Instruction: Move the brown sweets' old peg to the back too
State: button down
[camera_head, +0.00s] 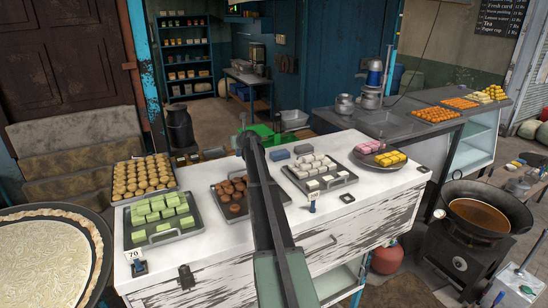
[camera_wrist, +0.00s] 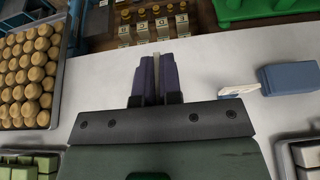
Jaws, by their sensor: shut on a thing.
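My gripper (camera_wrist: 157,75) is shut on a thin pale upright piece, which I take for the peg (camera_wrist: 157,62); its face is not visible. The gripper is over the white counter top near its back edge. In the head view my arm reaches across the counter and the gripper end is too small to read. Brown sweets (camera_head: 234,190) lie on a dark tray (camera_head: 222,213) left of my arm. Several small tags or pegs (camera_wrist: 163,27) with pale faces stand in a row beyond the fingers in the wrist view.
A tray of round golden sweets (camera_wrist: 30,75) is at the left. A blue block (camera_wrist: 289,78) and pale cards (camera_wrist: 238,90) lie to the right. Green sweets (camera_head: 158,212), white sweets (camera_head: 315,165) and a "70" price peg (camera_head: 136,261) are also on the counter (camera_head: 212,250).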

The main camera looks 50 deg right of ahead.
aim_at(239, 156)
notch_tip(239, 156, down, 8)
jog(key=b, duration=0.7)
jog(key=shift+r+p, duration=0.3)
jog(key=shift+f, duration=0.2)
jog(key=c, duration=1.3)
grip_release()
jog(key=shift+r, duration=0.2)
jog(key=p+v, duration=0.4)
jog(key=v, duration=0.8)
jog(key=shift+p, duration=0.4)
